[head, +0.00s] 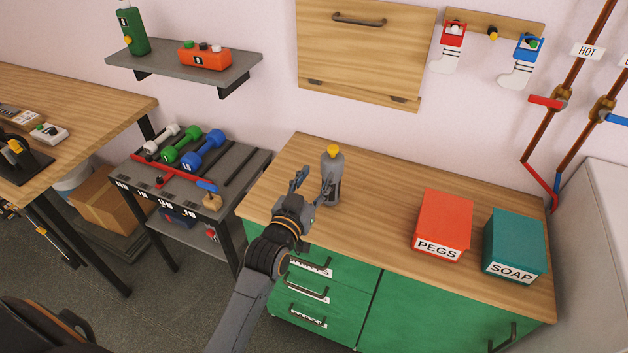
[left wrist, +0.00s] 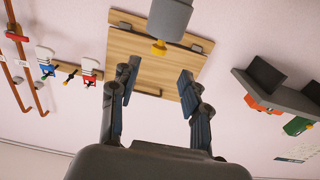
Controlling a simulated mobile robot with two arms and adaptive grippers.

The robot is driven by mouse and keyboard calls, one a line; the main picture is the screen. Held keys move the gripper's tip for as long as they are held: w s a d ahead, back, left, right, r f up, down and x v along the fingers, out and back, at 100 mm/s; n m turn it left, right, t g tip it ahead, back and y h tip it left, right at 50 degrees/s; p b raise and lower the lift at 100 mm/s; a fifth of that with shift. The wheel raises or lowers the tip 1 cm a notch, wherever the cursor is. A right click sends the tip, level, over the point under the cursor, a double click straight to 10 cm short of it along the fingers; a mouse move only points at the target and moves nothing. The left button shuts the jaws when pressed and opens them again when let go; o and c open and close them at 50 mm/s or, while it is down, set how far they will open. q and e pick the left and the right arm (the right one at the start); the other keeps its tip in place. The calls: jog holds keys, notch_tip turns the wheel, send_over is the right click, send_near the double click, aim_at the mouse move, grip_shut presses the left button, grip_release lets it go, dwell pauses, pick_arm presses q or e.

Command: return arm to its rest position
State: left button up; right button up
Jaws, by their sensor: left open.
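My left gripper (head: 308,188) is above the left part of the wooden countertop (head: 350,240). In the left wrist view its two fingers (left wrist: 158,78) are spread apart with nothing between them. A grey bottle with a yellow cap (head: 332,178) stands upright on the countertop, just beyond and to the right of the fingers in the head view. In the left wrist view the bottle (left wrist: 170,18) shows upside down at the top edge, past the fingertips. I cannot tell the exact gap between fingers and bottle. My right gripper is not in view.
A red PEGS box (head: 443,220) and a teal SOAP box (head: 514,240) stand on the right of the countertop. A rack of dumbbells (head: 205,148) is to the left. A wall shelf (head: 190,78) holds a green bottle and an orange container. The countertop's middle is clear.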

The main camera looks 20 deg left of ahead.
pick_arm(q)
jog(key=shift+s, duration=0.35)
jog(key=s+f+m+g, duration=0.1)
jog(key=s+f+g, duration=0.6)
jog(key=s+f, duration=0.4)
jog(key=s+f+g, duration=0.3)
jog(key=s+g, duration=0.4)
jog(key=s, duration=1.2)
notch_tip(320, 180, down, 25)
jog(key=s+g+b, duration=0.1)
jog(key=g, duration=0.1)
jog(key=s+a+f+m+g+b, duration=0.1)
jog(key=s+a+f, duration=0.2)
jog(key=s+f, duration=1.4)
notch_tip(320, 180, down, 3)
jog(key=shift+s+r+y+b, duration=0.2)
jog(key=shift+s+y+b, duration=0.1)
jog(key=shift+s, duration=0.1)
